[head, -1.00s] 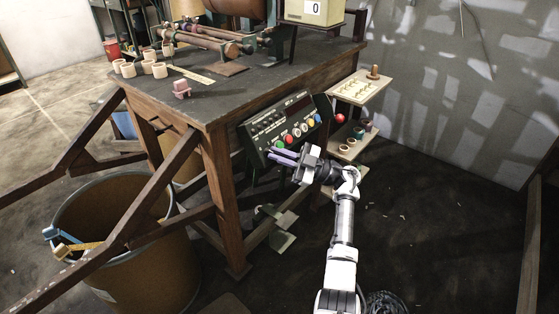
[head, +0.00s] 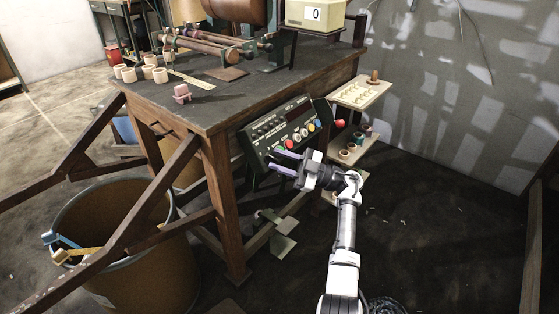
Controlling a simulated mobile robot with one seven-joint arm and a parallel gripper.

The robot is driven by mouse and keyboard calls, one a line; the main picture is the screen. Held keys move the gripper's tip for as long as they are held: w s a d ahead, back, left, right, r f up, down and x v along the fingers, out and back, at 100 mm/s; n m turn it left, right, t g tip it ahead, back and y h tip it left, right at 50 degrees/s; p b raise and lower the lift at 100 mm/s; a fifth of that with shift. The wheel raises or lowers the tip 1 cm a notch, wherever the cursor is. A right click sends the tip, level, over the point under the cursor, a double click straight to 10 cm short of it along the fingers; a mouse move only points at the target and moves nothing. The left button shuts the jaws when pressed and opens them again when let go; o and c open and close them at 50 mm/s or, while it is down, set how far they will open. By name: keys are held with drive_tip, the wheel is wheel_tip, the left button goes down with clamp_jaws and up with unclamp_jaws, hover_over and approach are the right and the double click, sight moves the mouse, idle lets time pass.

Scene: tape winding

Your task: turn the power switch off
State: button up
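A dark control panel (head: 283,130) hangs at the right front side of the workbench. It carries rows of small dark switches and a row of coloured buttons. I cannot tell which of the small controls is the power switch. My gripper (head: 279,162) is just in front of the panel's lower edge, with its two fingers pointing left towards it. The fingers are apart with a gap between them and nothing is held. The gripper hides part of the panel's lower left edge. I cannot tell whether a finger touches the panel.
The wooden workbench (head: 225,110) stands behind, with tape rolls (head: 160,75) and a pink object (head: 182,93) on top. A small shelf (head: 362,92) with a red knob (head: 340,124) is right of the panel. A large bin (head: 150,255) stands front left. The floor at right is clear.

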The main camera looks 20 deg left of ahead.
drive_tip(key=b+v, duration=0.1)
drive_tip(key=v, duration=1.2)
drive_tip(key=shift+d+b, duration=0.15)
drive_tip(key=shift+b, duration=0.2)
